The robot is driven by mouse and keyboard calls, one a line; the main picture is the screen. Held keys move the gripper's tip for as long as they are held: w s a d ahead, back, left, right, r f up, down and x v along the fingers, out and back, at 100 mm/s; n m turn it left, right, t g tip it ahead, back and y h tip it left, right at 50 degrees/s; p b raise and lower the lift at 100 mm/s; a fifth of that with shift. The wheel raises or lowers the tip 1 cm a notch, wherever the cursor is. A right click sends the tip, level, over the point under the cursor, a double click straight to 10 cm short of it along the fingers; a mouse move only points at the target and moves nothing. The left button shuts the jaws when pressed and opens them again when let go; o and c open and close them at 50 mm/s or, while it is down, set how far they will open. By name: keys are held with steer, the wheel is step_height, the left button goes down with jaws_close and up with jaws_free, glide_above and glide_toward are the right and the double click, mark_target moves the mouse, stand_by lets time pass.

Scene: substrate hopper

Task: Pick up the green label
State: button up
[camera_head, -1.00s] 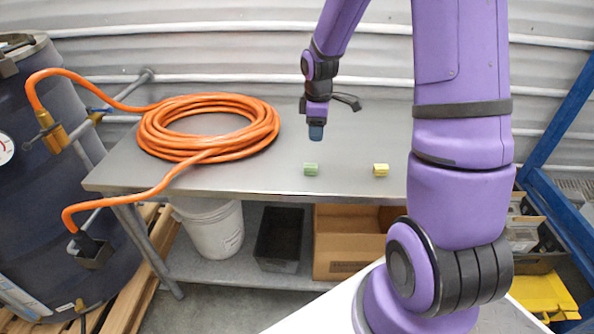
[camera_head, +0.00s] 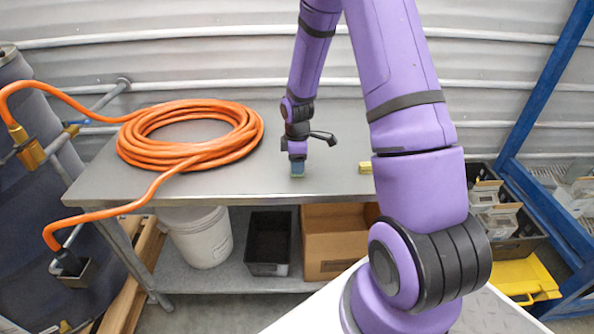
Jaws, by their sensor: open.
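The green label (camera_head: 297,175) lies on the grey metal table (camera_head: 240,185) near its front edge. Only a small strip of green shows, just under my gripper (camera_head: 297,168). My gripper points straight down with its fingertips at the label, hiding most of it. The jaws are open; I cannot tell whether the fingers stand around the label or just above it. A yellow label (camera_head: 366,167) lies on the table to the right, partly behind my arm.
A coiled orange hose (camera_head: 190,135) lies on the table's left and runs to a dark drum (camera_head: 35,200). Under the table are a white bucket (camera_head: 202,238), a black bin (camera_head: 269,243) and a cardboard box (camera_head: 335,243). A blue rack (camera_head: 535,110) stands at right.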

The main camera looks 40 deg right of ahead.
steer(key=shift+f, duration=1.35)
steer(key=c, duration=1)
steer(key=shift+r, duration=0.1)
